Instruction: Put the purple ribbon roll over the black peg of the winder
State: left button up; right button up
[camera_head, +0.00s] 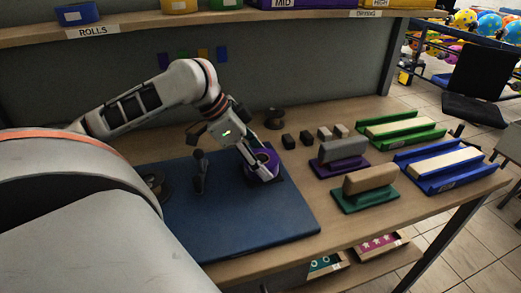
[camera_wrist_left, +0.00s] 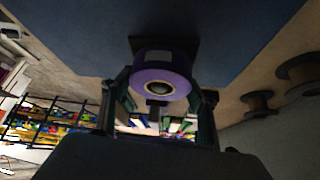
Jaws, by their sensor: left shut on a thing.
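The purple ribbon roll (camera_head: 263,165) is at the right part of the blue mat, between the fingers of my left gripper (camera_head: 258,163). It also shows in the left wrist view (camera_wrist_left: 160,75), its hole towards the camera, with a finger at each side. My left gripper is shut on it. A dark square base (camera_wrist_left: 150,44) shows right behind the roll; it seems to be the winder's. Something dark fills the roll's hole, perhaps the black peg; I cannot tell how far the roll is over it. My right gripper is not in view.
A dark upright piece (camera_head: 200,172) stands on the blue mat (camera_head: 235,235). Dark spools (camera_head: 274,119), small dark and brown blocks, a purple-based block (camera_head: 342,155), a green-based block (camera_head: 368,188) and green and blue trays (camera_head: 440,168) lie to the right. The mat's front is clear.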

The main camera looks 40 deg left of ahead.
pick_arm(q)
jog(key=o, duration=1.2)
jog(key=shift+o, duration=0.2)
jog(key=v, duration=1.2)
